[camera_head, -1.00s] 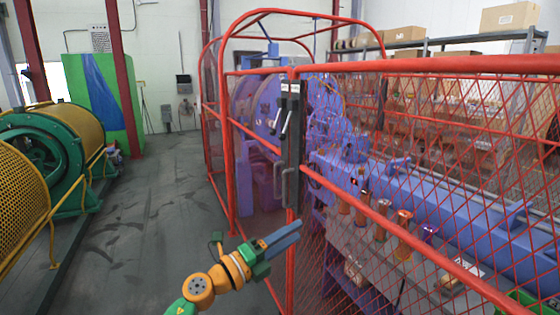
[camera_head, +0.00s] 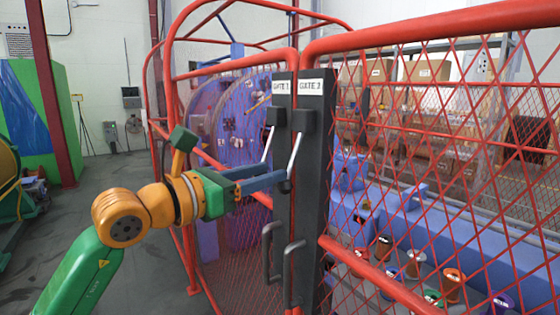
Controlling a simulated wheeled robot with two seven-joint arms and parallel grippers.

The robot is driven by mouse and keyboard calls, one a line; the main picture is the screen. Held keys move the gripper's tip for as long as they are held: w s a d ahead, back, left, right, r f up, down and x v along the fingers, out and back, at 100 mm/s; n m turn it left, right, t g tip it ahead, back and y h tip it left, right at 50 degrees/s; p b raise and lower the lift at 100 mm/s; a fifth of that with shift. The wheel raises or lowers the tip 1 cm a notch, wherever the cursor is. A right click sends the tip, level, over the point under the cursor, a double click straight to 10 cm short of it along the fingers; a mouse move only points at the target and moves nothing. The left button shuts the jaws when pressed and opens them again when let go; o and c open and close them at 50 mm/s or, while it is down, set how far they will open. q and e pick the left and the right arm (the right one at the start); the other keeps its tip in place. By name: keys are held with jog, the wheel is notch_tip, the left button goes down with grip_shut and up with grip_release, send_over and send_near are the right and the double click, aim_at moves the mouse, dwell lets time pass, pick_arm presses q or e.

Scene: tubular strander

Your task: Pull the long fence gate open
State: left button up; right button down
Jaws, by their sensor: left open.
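The red mesh fence gate on the right (camera_head: 430,150) runs from a dark post out of the right edge, under a label reading GATE 2 (camera_head: 311,87). A shorter red mesh gate (camera_head: 235,130) is left of it, by the GATE 1 label (camera_head: 281,87). The two gates meet in line, with no gap visible between them. Each has a lever latch and a grey pull handle; the right handle (camera_head: 289,275) and left handle (camera_head: 268,250) are low on the posts. My left gripper (camera_head: 283,179) is open, its blue fingers at the lower end of the levers; contact is unclear.
Purple-blue machinery (camera_head: 400,215) with several spools stands behind the mesh. Shelves with boxes (camera_head: 425,70) are further back.

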aim_at(289, 166)
pick_arm(q)
jog(key=d+p, duration=0.1)
jog(key=w+d+r+p, duration=0.1)
jog(key=d, duration=0.1)
jog(key=shift+d+r, duration=0.1)
jog(key=shift+r, duration=0.05)
jog(key=shift+f+p+x, duration=0.25)
jog(key=shift+p+x, duration=0.25)
jog(key=shift+x, duration=0.75)
jog(key=shift+w+f, duration=0.2)
jog(key=shift+w, duration=0.15)
jog(key=shift+f, duration=0.1)
jog(key=shift+s, duration=0.15)
grip_shut()
pick_arm(e)
jog(key=r, duration=0.3)
jog(key=shift+s+d+r, duration=0.15)
jog(key=shift+s+r, duration=0.15)
jog(key=shift+s, duration=0.1)
